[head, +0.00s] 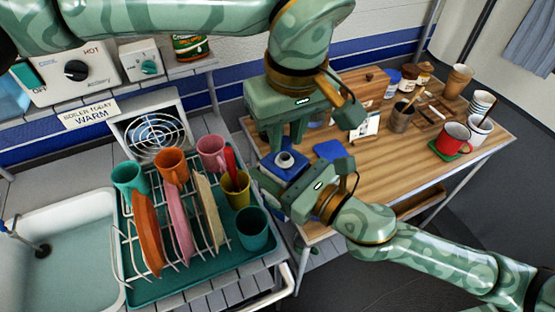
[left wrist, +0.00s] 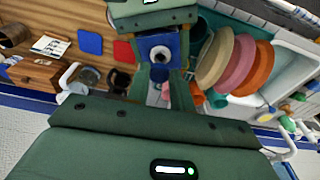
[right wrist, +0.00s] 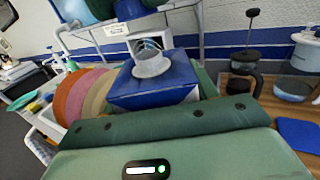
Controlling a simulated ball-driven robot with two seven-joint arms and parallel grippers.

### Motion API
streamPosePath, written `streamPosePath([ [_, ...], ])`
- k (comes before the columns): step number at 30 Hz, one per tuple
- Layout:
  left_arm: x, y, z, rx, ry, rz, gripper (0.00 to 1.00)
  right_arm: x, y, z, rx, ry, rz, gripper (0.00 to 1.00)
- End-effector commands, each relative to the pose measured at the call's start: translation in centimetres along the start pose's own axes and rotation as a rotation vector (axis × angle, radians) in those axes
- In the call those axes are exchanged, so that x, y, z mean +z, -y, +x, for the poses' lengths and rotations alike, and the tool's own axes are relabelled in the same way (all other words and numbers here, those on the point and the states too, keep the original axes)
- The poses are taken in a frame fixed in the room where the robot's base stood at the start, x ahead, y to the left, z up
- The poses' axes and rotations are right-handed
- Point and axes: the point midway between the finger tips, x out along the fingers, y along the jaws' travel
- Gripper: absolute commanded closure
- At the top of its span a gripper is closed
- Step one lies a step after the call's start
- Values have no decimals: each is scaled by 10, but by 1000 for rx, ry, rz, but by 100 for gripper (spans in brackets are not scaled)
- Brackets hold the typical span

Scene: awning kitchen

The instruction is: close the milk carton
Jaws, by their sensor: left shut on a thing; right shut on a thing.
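The milk carton (head: 269,168) is blue with a pale round spout (head: 285,160) on top, and stands upright between my grippers. In the left wrist view the spout shows as a white ring with a dark centre (left wrist: 160,53). In the right wrist view the carton's blue front (right wrist: 155,97) and spout (right wrist: 152,63) are close. The fingers' contacts are partly hidden.
A dish rack (head: 190,268) with plates and mugs stands close to the left, beside the sink (head: 70,230). A blue mat (head: 328,150) lies on the wooden table (head: 400,175). Cups, jars and a red mug (head: 453,138) stand farther right. The table's middle is clear.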

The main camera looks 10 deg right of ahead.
Motion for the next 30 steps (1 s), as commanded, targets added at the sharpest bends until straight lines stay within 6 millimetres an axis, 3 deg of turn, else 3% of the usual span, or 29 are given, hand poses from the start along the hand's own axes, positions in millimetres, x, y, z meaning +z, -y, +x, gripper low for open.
streamPosePath([
  [14,3,0,-1,-1,-3,1,98,0,0,0,0,1,0,83],
  [30,6,0,17,0,-3,2,98,0,0,0,0,1,0,83],
])
